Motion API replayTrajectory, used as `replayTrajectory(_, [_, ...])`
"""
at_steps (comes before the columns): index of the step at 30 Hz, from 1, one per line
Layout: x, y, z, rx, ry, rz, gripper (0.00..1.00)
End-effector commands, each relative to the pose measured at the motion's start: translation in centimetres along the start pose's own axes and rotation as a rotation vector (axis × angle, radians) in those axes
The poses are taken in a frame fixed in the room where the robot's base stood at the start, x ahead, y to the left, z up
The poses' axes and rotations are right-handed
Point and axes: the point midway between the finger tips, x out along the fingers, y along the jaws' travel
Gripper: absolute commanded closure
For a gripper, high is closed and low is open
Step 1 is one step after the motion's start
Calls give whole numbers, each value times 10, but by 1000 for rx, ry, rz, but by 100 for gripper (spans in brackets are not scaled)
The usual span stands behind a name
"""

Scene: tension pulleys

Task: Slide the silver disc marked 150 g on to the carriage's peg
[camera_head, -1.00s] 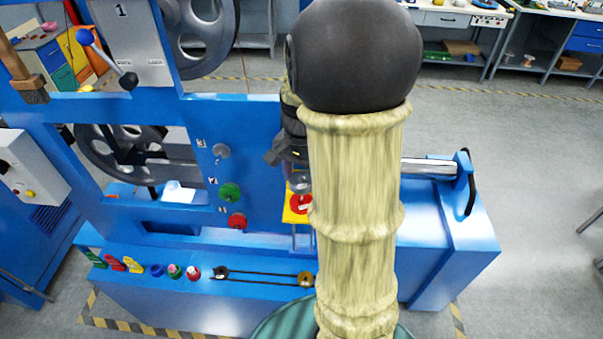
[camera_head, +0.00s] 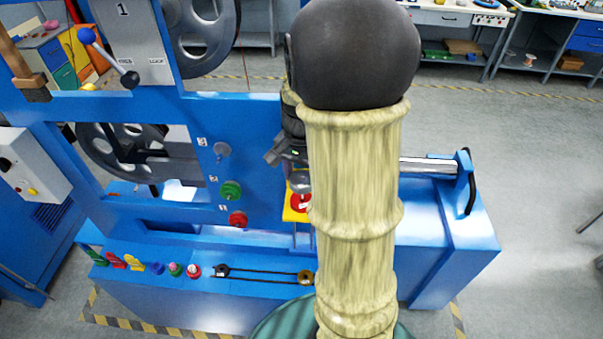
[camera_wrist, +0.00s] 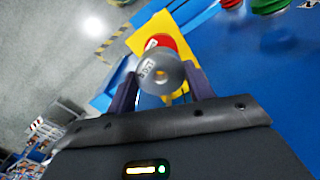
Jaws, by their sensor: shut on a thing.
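The silver disc (camera_wrist: 152,76) is between the two dark fingers of my gripper (camera_wrist: 160,86) in the wrist view. In the head view the disc (camera_head: 301,184) shows small beside my arm, just above a red disc (camera_head: 299,203). My gripper (camera_head: 290,157) is partly hidden by my arm there. The yellow carriage (camera_head: 290,215) carries the red disc, which also shows behind the silver one in the wrist view (camera_wrist: 168,45). The carriage's peg is hidden, and I cannot tell whether the silver disc touches it.
A blue machine panel left of the carriage bears a grey round piece (camera_head: 222,150), a green disc (camera_head: 231,190) and a red disc (camera_head: 238,219) beside number labels. A metal rail (camera_head: 428,166) runs right. Several small coloured parts and a belt (camera_head: 262,274) lie on the front ledge.

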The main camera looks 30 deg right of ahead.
Motion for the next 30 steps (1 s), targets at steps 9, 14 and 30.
replayTrajectory(9, [10, 1, -1, 2, 0, 0, 74])
replayTrajectory(14, [15, 0, -1, 1, 0, 0, 74])
replayTrajectory(30, [29, 0, -1, -2, 0, 0, 74])
